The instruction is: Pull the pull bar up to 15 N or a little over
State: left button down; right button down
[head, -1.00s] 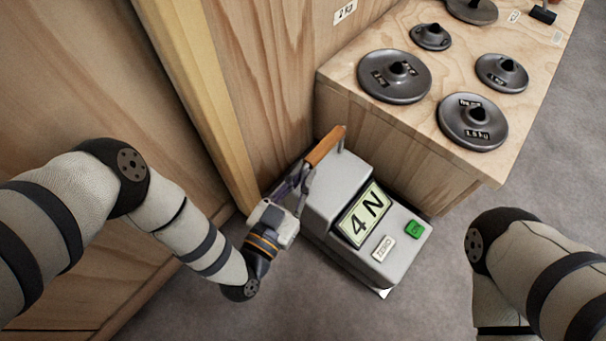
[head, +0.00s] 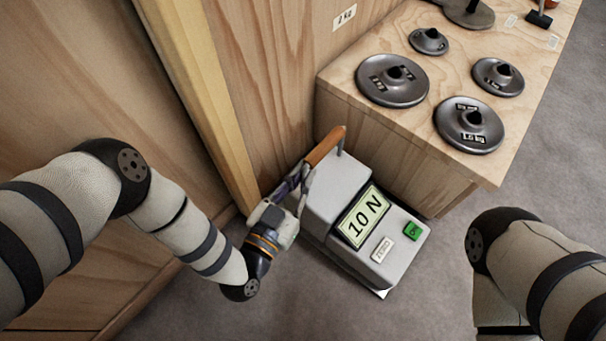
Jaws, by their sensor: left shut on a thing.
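The pull bar (head: 326,146) is an orange-brown wooden handle at the far left side of a grey force gauge box (head: 337,188). The box stands on the floor, and its display (head: 363,216) reads 10 N. My left gripper (head: 297,183) is shut on the near end of the bar; its fingers partly hide that end. A white button (head: 382,250) labelled ZERO and a green button (head: 412,231) sit below the display. My right arm is at the right edge, and its gripper is out of view.
A wooden plinth (head: 400,142) beside the box carries several grey disc weights, among them a 1.5 kg one (head: 469,124). A wooden wall and a pale post (head: 200,95) stand close on the left. Grey carpet is free in front.

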pick_arm(q)
jog(key=shift+f+b, duration=0.75)
jog(key=shift+f, duration=0.15)
jog(key=c, duration=2.2)
grip_release()
jog(key=shift+f, duration=0.15)
jog(key=o, duration=0.5)
jog(key=shift+o, duration=0.2)
jog(key=shift+s, duration=0.15)
